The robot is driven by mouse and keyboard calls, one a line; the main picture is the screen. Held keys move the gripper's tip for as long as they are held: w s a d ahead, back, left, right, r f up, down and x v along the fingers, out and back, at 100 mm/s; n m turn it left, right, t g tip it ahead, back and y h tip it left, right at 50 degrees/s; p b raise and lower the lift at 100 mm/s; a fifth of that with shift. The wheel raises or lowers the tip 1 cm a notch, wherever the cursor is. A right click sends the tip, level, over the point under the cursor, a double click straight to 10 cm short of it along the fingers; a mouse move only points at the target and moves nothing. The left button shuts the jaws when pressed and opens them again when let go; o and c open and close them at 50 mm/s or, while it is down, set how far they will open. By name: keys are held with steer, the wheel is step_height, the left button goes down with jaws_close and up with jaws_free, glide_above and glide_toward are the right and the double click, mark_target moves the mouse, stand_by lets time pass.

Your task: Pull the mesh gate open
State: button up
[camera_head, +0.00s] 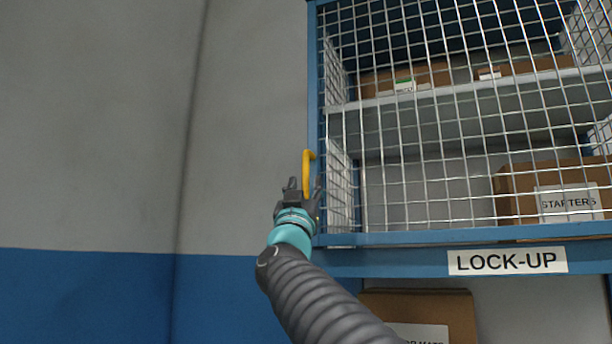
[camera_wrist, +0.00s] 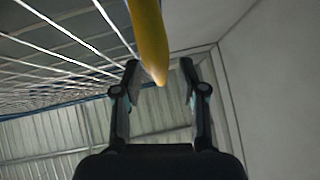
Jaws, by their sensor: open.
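The mesh gate (camera_head: 430,150) is a silver wire grid in a blue frame, and it looks shut in the head view. Its yellow handle (camera_head: 306,172) stands upright at the gate's left edge. My gripper (camera_head: 304,186) is at the lower end of the handle, and part of its grip area is hidden by my own fingers. In the wrist view the yellow handle (camera_wrist: 148,35) comes down from the top, its lower end near the gap between my two open fingertips (camera_wrist: 160,75). The mesh (camera_wrist: 60,55) lies to the left there.
Behind the mesh are a shelf (camera_head: 460,92) and cardboard boxes, one labelled STARTERS (camera_head: 567,203). A LOCK-UP sign (camera_head: 507,261) is on the blue beam below. Another box (camera_head: 425,305) sits underneath. A plain grey and blue wall (camera_head: 90,130) stands to the left.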

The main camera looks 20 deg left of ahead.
steer(key=shift+w+r, duration=0.5)
steer(key=shift+r, duration=0.05)
jaws_close()
